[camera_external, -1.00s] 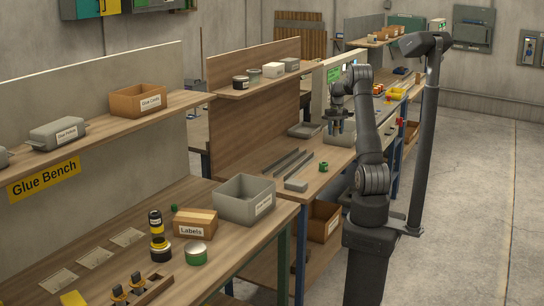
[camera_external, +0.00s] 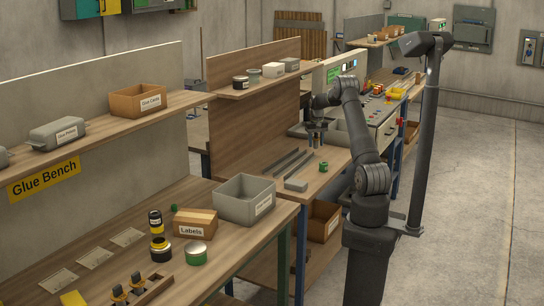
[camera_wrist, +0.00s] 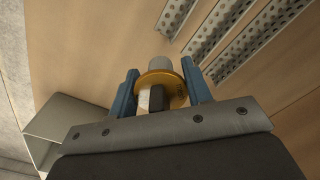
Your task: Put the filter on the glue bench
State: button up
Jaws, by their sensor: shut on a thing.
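In the wrist view my gripper (camera_wrist: 160,78) is shut on the filter (camera_wrist: 178,88), a small part with a gold collar, a grey round end and a hexagonal end, between its two blue fingers. In the outside view my gripper (camera_external: 315,140) points down over the middle bench, beyond the metal strips; the held filter is too small to make out there. The glue bench (camera_external: 125,262) is the wooden bench at front left, under the yellow "Glue Bench" sign (camera_external: 44,180). My gripper is well away from it.
On the glue bench are a grey bin (camera_external: 246,203), a "Labels" box (camera_external: 195,223), cans, paper cards and a yellow-black bottle (camera_external: 156,228). A shelf (camera_external: 110,135) overhangs its back. Slotted strips (camera_wrist: 228,28) lie near my gripper. Bare wood shows around the cards.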

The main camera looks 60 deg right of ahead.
aim_at(316, 147)
jog(key=shift+f, duration=1.4)
jog(key=shift+f, duration=0.1)
jog(key=o, duration=1)
notch_tip(316, 147, up, 12)
jog(key=shift+f, duration=0.25)
jog(key=shift+r, duration=0.4)
jog(key=c, duration=0.3)
